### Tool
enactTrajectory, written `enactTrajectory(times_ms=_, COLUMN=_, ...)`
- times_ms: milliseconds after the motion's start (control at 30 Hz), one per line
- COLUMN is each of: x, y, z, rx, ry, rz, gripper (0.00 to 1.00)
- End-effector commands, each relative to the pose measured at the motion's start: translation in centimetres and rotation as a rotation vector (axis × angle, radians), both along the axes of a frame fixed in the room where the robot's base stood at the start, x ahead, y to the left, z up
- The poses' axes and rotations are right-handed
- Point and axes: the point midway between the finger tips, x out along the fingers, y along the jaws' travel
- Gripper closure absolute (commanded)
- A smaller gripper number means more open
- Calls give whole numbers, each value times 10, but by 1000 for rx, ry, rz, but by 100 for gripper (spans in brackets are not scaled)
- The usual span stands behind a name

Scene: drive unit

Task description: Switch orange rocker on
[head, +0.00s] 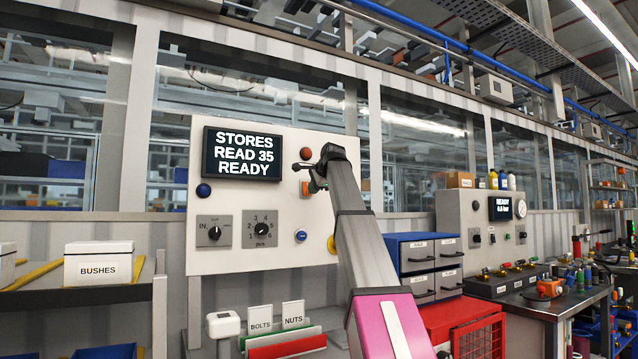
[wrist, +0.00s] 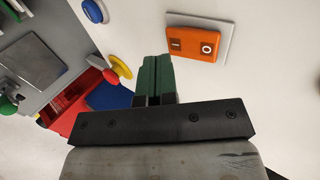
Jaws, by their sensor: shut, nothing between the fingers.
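The orange rocker (wrist: 193,43) sits on a pale plate on the white panel, marked I on its left half and O on its right half in the wrist view. I cannot tell which half is pressed in. In the head view only a sliver of orange (head: 304,188) shows behind my gripper (head: 313,186). My gripper has green fingers, closed together and empty; they show in the wrist view (wrist: 157,60) just below and left of the rocker. Whether they touch the panel is unclear.
The panel carries a display (head: 242,153), two rotary knobs (head: 214,233) (head: 263,229), blue buttons (head: 203,190) (head: 301,236) and a red-brown button (head: 306,153). Blue drawers (head: 419,262) stand to the right.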

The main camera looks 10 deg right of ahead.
Motion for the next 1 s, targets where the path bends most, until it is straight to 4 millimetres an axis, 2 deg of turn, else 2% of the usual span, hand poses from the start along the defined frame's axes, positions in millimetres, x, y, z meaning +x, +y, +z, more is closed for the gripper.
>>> enactTrajectory(times_ms=33, x=9, y=2, z=0, rx=0, ry=1, rz=1, gripper=100)
enactTrajectory(times_ms=233, x=22, y=7, z=-2, rx=1, ry=-1, rz=1, gripper=100)
enactTrajectory(times_ms=700, x=24, y=8, z=-5, rx=5, ry=-12, rz=1, gripper=100)
enactTrajectory(times_ms=1000, x=31, y=11, z=-12, rx=59, ry=-180, rz=1, gripper=100)
